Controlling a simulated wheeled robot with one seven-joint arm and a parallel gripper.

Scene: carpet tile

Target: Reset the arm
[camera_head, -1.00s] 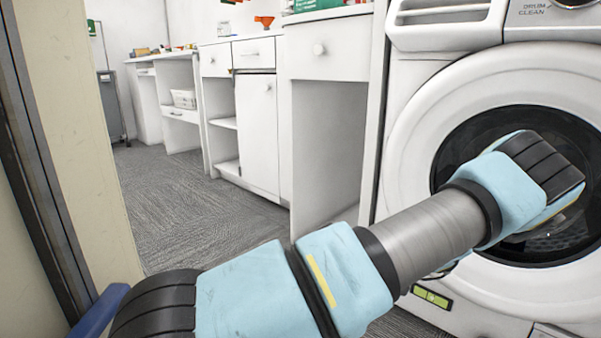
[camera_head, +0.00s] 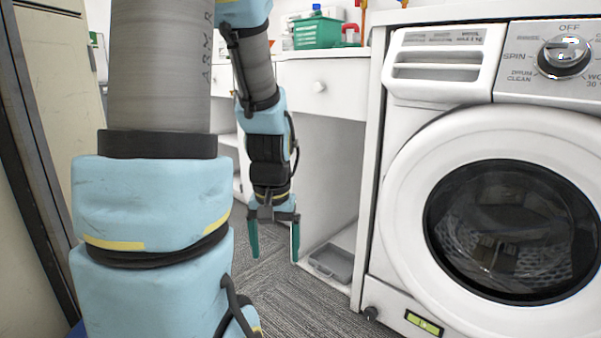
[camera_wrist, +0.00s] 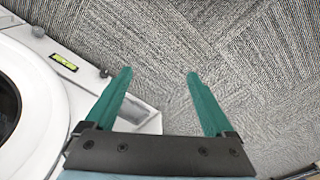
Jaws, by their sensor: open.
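My gripper (camera_head: 274,250) hangs pointing down in the head view, left of the washing machine and in front of the white cabinet. Its two green fingers are apart with nothing between them. My arm rises at the left of the head view and folds over, with the forearm hanging down to the gripper.
A white washing machine (camera_head: 400,210) with its round door shut stands at the right. A white cabinet (camera_head: 330,150) with an open bay holds a grey tray (camera_head: 332,262) low down. A green box (camera_head: 317,33) sits on top. Grey carpet (camera_head: 290,305) is clear below my gripper.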

